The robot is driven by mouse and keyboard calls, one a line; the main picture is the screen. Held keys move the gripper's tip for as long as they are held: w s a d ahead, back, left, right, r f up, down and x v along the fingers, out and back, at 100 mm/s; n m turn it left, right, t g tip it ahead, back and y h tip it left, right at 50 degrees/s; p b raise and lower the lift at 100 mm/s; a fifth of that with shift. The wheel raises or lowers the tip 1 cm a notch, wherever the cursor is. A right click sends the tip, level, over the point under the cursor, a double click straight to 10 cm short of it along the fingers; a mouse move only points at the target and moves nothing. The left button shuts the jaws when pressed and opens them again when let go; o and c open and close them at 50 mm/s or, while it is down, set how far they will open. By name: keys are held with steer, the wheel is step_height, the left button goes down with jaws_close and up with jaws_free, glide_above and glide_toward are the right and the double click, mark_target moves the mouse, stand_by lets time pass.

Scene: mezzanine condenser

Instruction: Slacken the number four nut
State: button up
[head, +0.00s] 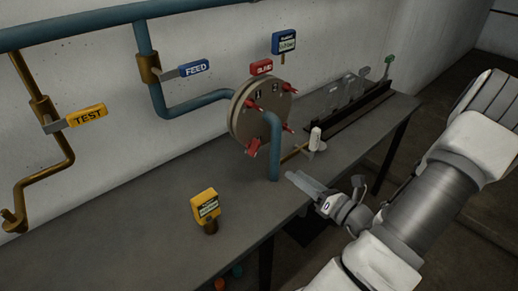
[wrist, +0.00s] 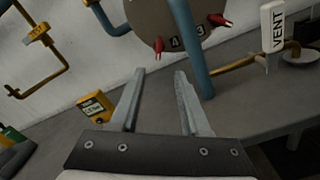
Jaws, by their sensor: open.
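A round tan flange (head: 238,112) stands on the bench with several red winged nuts around its face. The lower left red nut (head: 252,147) also shows in the wrist view (wrist: 158,45), beside a dark tag that seems to read 4 (wrist: 175,43). Another red nut (wrist: 216,19) sits to its right, near a tag that seems to read 3 (wrist: 199,32). My gripper (head: 292,175) is open and empty, right of and below the flange in the head view. In the wrist view its fingertips (wrist: 160,72) appear just below the number four nut, apart from it.
A blue pipe (head: 272,150) drops in front of the flange to the bench. A white VENT handle (head: 315,139) stands to its right. A yellow tag block (head: 205,207) stands at the front left. FEED (head: 194,68) and TEST (head: 87,115) handles hang on wall pipes.

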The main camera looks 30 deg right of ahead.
mark_target(258, 149)
steer(key=w, duration=0.5)
steer(key=w+a, duration=0.1)
steer(key=w, duration=0.4)
steer(key=w+a, duration=0.1)
steer(key=w, duration=0.4)
steer(key=shift+w+a+b, duration=0.15)
steer(key=shift+w+b, duration=0.15)
steer(key=shift+w, duration=0.1)
jaws_close()
